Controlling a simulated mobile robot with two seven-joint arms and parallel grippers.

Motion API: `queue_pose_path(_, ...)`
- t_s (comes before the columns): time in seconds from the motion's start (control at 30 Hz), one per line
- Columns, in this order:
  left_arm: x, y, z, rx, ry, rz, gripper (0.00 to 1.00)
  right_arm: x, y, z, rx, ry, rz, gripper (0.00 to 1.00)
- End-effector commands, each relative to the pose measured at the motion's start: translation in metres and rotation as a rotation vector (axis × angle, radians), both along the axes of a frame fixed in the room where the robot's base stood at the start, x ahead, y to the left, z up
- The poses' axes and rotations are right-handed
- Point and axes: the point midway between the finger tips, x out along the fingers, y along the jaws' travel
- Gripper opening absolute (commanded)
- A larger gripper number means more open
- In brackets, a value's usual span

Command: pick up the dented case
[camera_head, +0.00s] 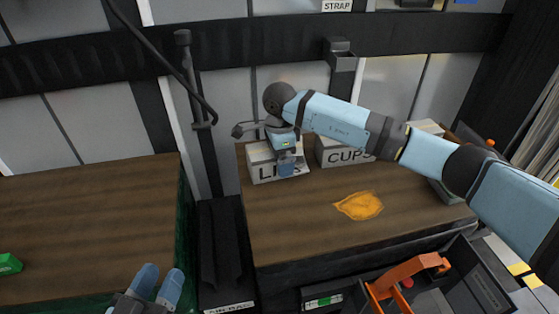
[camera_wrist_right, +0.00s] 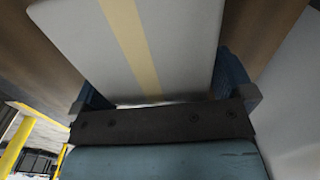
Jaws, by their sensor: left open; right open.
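A pale grey case (camera_head: 262,166) with large letters starting "LI" stands at the back left of the right-hand wooden table; my right gripper hides part of its front. A second pale case (camera_head: 335,157), lettered "CUPS", stands to its right, partly behind my right arm. I cannot clearly make out a dent on either. My right gripper (camera_head: 287,168) is open at the "LI" case. In the right wrist view, a grey case with a tan stripe (camera_wrist_right: 135,45) lies between its spread blue fingers (camera_wrist_right: 165,95). My left gripper (camera_head: 158,285) is open and empty at the bottom left.
An orange patch (camera_head: 359,206) lies on the right-hand table (camera_head: 290,235). A dark gap with a black bin (camera_head: 220,250) separates it from the left-hand table (camera_head: 90,220). A green object (camera_head: 9,263) sits at far left. An orange-handled tool (camera_head: 405,275) is at the front.

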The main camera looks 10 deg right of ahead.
Motion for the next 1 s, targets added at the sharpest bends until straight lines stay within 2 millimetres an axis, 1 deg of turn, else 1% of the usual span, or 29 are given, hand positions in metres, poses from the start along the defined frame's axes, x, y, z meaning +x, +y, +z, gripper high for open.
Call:
queue_pose_path(0.07,0.001,0.0,0.001,0.004,-0.004,-0.002,0.43,0.0,0.0,0.001,0.0,-0.001,0.0,1.0)
queue_pose_path(0.1,0.001,0.0,0.0,0.006,-0.002,-0.004,0.43,0.0,0.0,0.001,0.0,-0.001,0.0,0.98)
queue_pose_path(0.27,0.0,0.0,-0.004,0.013,0.007,-0.006,0.43,0.0,0.0,0.001,0.0,0.0,0.0,0.61)
queue_pose_path(0.3,0.0,0.0,-0.004,0.014,0.009,-0.005,0.43,0.0,0.0,0.001,0.0,0.0,0.001,0.52)
queue_pose_path(0.37,0.0,0.001,-0.006,0.014,0.013,-0.005,0.43,0.0,0.0,0.001,0.0,0.0,0.001,0.38)
queue_pose_path(0.4,-0.001,0.001,-0.006,0.014,0.015,-0.004,0.43,0.0,0.0,0.001,0.0,0.0,0.001,0.29)
queue_pose_path(0.43,-0.001,0.001,-0.007,0.014,0.017,-0.004,0.43,0.0,0.001,0.003,0.002,-0.003,0.001,0.26)
queue_pose_path(0.67,-0.003,0.001,-0.009,0.008,0.029,0.003,0.43,0.0,0.001,0.003,0.002,-0.003,0.001,0.26)
queue_pose_path(0.77,-0.003,0.0,-0.008,0.007,0.031,0.004,0.43,0.001,0.001,0.007,0.002,-0.003,0.001,0.26)
queue_pose_path(0.87,-0.002,0.001,-0.008,0.011,0.039,0.008,0.43,0.001,0.001,0.015,0.002,-0.004,0.001,0.26)
queue_pose_path(1.0,0.0,0.003,-0.01,0.029,0.057,0.012,0.43,0.001,0.001,0.035,0.001,-0.006,0.002,0.26)
